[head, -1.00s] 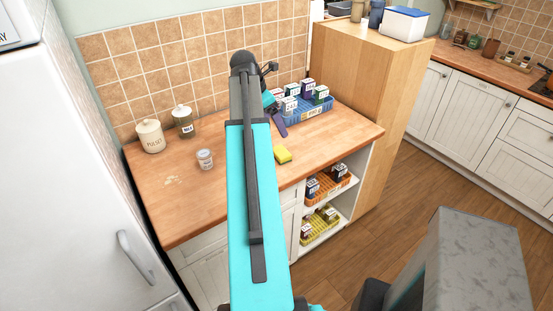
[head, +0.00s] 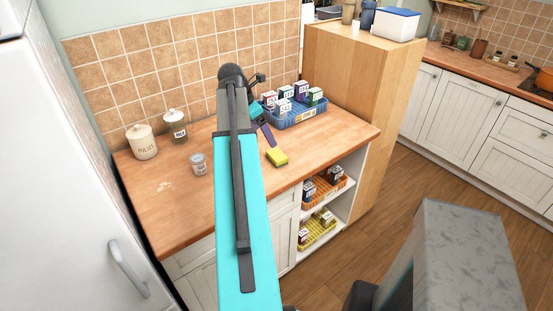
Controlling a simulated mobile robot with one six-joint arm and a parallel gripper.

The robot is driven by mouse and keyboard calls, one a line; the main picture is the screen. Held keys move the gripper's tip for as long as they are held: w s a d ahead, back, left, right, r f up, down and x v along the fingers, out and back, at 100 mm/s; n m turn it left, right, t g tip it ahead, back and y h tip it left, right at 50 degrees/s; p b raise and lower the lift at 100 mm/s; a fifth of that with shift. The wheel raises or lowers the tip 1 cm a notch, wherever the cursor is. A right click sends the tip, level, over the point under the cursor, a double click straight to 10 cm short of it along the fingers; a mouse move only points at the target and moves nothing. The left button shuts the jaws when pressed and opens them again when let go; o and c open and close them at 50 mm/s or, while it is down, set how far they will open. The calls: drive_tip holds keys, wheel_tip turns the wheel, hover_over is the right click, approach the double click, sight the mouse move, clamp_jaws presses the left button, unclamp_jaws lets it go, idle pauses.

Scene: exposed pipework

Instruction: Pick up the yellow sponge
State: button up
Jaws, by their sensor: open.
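The yellow sponge (head: 277,157) lies on the wooden countertop (head: 320,147), near its front edge and just right of my turquoise arm. My gripper (head: 270,142) points down over the counter, right behind the sponge in the head view. Its dark lower part ends close to the sponge's far edge. The jaws are small here, and I cannot tell whether they touch the sponge. The sponge rests on the counter, not lifted.
A blue basket (head: 300,115) of small boxes stands behind the sponge. A lidded canister (head: 142,142), a glass jar (head: 174,126) and a small tub (head: 198,163) stand at left. Open shelves below hold an orange basket (head: 322,194) and a yellow basket (head: 316,236). A tall wooden cabinet (head: 350,85) borders the right.

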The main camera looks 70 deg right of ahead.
drive_tip(key=p, duration=0.2)
hover_over(276, 154)
drive_tip(key=w+a, duration=0.2)
drive_tip(key=shift+s+a+f, duration=0.1)
drive_tip(key=shift+f, duration=1.65)
drive_tip(key=shift+s+a+f, duration=0.1)
drive_tip(key=shift+f, duration=1.65)
drive_tip(key=shift+d+p+x, duration=0.2)
drive_tip(key=shift+p+x, duration=0.6)
drive_tip(key=shift+x, duration=0.6)
drive_tip(key=shift+p+x, duration=0.3)
drive_tip(key=shift+x, duration=0.85)
drive_tip(key=shift+c, duration=0.2)
drive_tip(key=c, duration=1.1)
